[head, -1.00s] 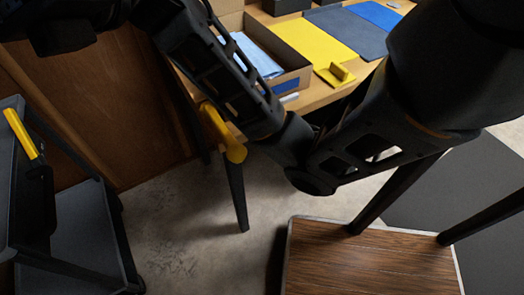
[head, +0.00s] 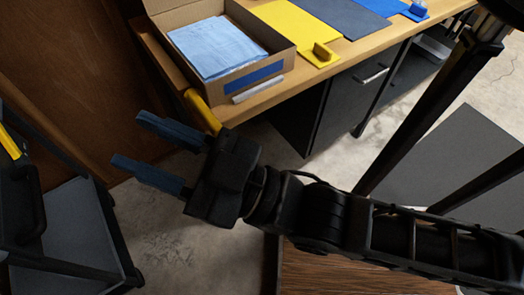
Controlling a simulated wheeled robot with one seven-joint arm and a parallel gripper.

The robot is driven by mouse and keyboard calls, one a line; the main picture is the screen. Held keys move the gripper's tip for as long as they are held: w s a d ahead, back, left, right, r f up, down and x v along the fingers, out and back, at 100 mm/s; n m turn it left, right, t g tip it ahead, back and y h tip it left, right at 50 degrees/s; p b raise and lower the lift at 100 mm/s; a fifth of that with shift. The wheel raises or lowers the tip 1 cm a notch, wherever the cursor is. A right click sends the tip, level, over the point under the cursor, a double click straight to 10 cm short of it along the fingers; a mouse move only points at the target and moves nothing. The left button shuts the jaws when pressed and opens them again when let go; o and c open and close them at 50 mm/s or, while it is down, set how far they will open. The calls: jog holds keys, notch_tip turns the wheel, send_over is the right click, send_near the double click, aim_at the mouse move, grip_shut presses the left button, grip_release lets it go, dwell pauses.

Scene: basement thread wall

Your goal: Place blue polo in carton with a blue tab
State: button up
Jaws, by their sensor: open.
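The carton with a blue tab (head: 252,76) stands open on the wooden table at the top of the head view. Its blue tab is on the front wall. A folded light blue garment (head: 216,46), which looks like the blue polo, lies inside the carton. My gripper (head: 150,149) is open and empty, with its two fingers pointing left. It shows in front of and below the carton in the picture, apart from it and from the garment.
A yellow board with a raised handle (head: 299,29), a dark blue-grey board (head: 340,14) and a blue board lie right of the carton on the table (head: 352,52). A white strip (head: 258,91) lies before the carton. A dark cart (head: 72,231) stands at left.

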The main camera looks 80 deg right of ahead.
jog(key=s+d+f+g+y, duration=0.2)
jog(key=s+f+g, duration=0.5)
jog(key=s+f, duration=0.5)
jog(key=shift+s+d+f+g+y, duration=0.2)
jog(key=shift+s+f+g+y, duration=0.2)
jog(key=shift+s+y, duration=0.35)
